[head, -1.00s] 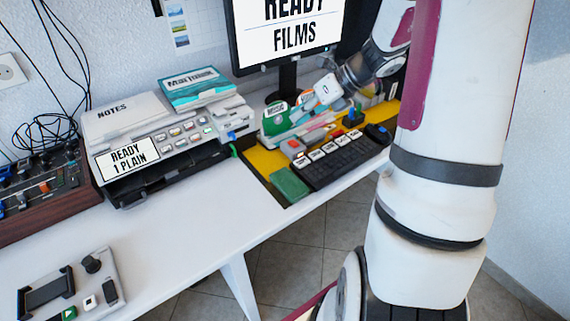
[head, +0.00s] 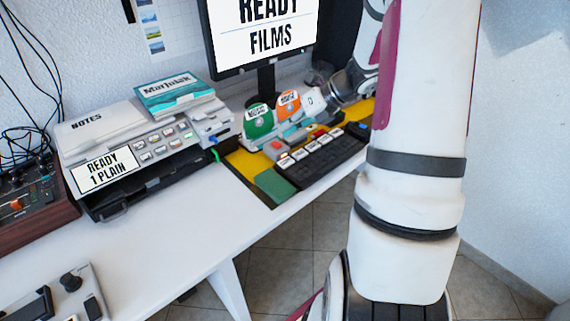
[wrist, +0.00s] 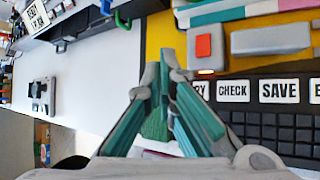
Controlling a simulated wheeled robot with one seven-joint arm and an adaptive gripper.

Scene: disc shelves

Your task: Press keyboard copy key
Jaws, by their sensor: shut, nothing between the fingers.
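The black keyboard (head: 335,155) lies on the desk's yellow mat with a row of white labelled keys along its upper edge.
A grey block with a red button (wrist: 204,47) stands just above the keys. A green pad (head: 274,186) lies left of the keyboard. Upright green (head: 258,122) and orange discs (head: 288,105) stand behind. The printer-like machine (head: 130,160) is left; bare white desk lies in front.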

